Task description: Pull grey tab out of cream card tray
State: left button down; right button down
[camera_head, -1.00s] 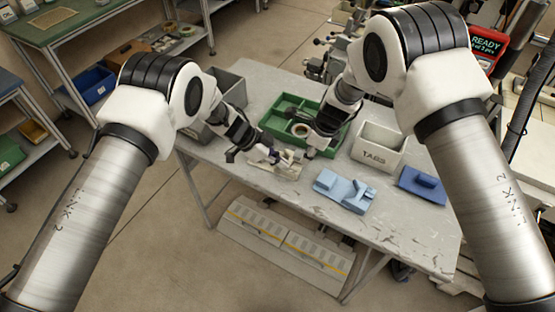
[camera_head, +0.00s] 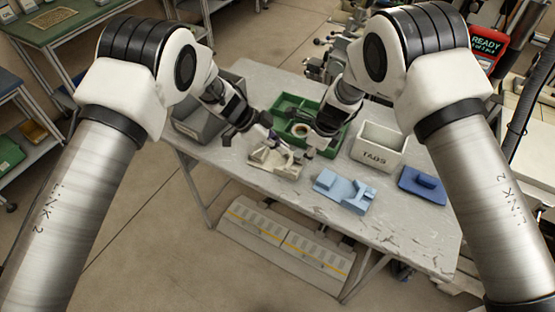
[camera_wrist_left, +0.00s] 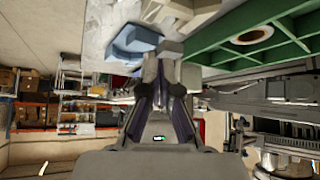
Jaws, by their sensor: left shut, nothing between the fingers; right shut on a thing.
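The cream card tray (camera_head: 268,160) lies near the table's front edge, left of the light blue holder (camera_head: 345,190). Part of it also shows at the top of the left wrist view (camera_wrist_left: 190,12). My left gripper (camera_head: 262,138) is shut and empty, just behind and above the tray; its closed fingers show in the left wrist view (camera_wrist_left: 160,62). My right gripper (camera_head: 305,152) is shut at the tray's right end, on what seems to be the grey tab. The tab is small and mostly hidden by the fingers, so how far it sits in the tray cannot be told.
A green divided tray (camera_head: 337,143) with a tape reel (camera_head: 302,129) stands behind the grippers. A grey bin (camera_head: 190,127) is at the left, a bin marked TABS (camera_head: 378,158) at the right. A dark blue block (camera_head: 421,195) lies farther right. Bare tabletop lies in front.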

pick_arm(q)
jog(key=v, duration=1.2)
